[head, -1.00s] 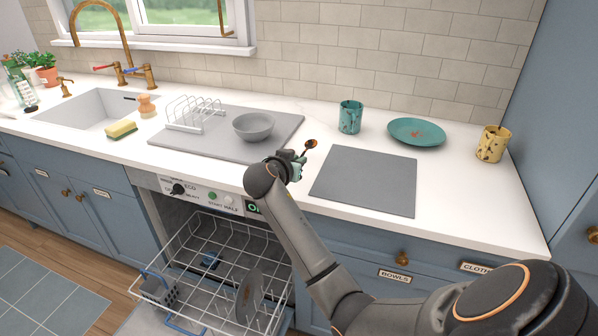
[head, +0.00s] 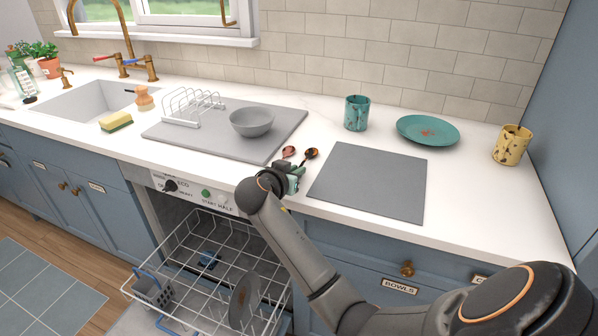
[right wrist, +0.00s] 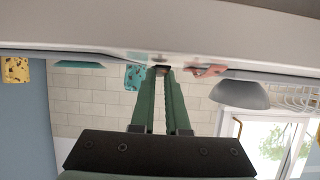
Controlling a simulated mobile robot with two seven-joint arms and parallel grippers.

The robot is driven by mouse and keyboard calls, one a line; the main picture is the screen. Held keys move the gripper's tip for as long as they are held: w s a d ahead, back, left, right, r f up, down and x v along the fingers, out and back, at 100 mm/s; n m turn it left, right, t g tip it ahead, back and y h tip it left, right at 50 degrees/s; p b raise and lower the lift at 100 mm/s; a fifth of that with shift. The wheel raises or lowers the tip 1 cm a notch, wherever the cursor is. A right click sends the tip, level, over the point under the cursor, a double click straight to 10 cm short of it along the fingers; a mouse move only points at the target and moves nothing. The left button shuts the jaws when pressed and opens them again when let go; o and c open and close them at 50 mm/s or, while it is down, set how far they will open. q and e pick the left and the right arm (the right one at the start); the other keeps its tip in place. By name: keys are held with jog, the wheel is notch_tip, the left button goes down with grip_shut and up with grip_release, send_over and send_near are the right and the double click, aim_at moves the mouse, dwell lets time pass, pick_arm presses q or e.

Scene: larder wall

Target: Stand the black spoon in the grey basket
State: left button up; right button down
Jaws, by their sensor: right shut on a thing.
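The black spoon (head: 311,153) shows its dark bowl, stained orange-brown, at the counter's front, left of the grey mat. Its handle runs down into my right gripper (head: 296,177). That gripper is shut on the spoon near the counter's front edge; the fingers hide most of the handle. In the right wrist view the green fingers (right wrist: 161,72) are close together, and the spoon is barely visible at their tips. The grey basket (head: 152,291) with a blue handle is at the left front of the pulled-out dishwasher rack, below and left of the gripper. My left gripper is not in view.
The white wire rack (head: 190,262) holds a grey plate (head: 243,300). A small reddish object (head: 289,151) lies just behind the gripper. A grey bowl (head: 251,121) and toast-rack-like holder (head: 193,106) stand on the drying mat. The grey mat (head: 370,183) is empty.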

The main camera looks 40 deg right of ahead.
jog(key=shift+a, duration=0.15)
jog(key=shift+f, duration=0.25)
jog(key=c, duration=0.9)
grip_release()
jog(key=shift+r, duration=0.1)
